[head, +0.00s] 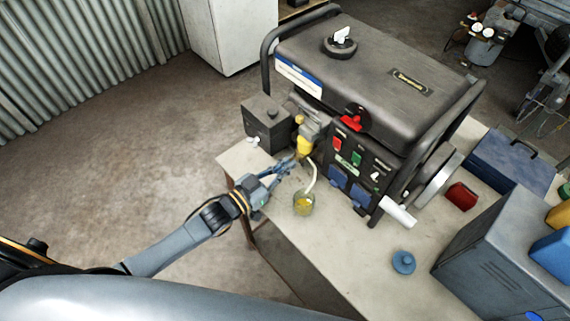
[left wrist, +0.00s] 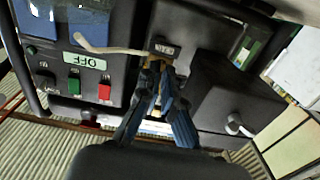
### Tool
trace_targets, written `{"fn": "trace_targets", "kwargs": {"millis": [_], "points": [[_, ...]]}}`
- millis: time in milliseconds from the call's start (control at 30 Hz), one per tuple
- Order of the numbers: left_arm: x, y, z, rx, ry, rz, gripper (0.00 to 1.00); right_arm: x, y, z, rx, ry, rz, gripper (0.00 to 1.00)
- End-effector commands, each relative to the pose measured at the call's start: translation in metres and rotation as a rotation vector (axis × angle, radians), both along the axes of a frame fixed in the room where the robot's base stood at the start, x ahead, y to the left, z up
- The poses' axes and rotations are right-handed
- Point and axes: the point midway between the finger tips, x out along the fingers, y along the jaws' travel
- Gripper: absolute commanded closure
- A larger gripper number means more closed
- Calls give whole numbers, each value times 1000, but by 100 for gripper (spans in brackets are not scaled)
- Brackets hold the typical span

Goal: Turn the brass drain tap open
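My left gripper (head: 288,166) reaches in from the left to the near side of the black generator (head: 370,75), just below a yellow bowl-shaped part (head: 304,146). In the left wrist view the two fingers of the gripper (left wrist: 162,72) converge close together in front of a small labelled block (left wrist: 163,47). The brass tap is not clearly visible; the fingertips cover that area, and I cannot tell whether they touch or hold it. A pale hose (head: 312,177) runs down to a glass jar (head: 304,204) with yellow liquid on the bench. My right gripper is not in view.
The generator stands on a pale bench (head: 330,245). A dark box (head: 266,122) is left of the gripper. A blue round lid (head: 403,262), a red item (head: 461,196) and a grey metal case (head: 500,255) are on the right. The bench front is mostly clear.

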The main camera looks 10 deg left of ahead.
Motion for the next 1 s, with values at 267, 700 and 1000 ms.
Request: {"fn": "trace_targets", "kwargs": {"millis": [267, 700, 1000], "points": [[-1, 0, -2, -36, 27, 0, 100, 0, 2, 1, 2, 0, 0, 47], [-1, 0, -2, -38, 30, 0, 81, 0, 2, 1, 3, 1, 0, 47], [0, 0, -1, -38, 26, 0, 72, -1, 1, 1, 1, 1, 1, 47]]}}
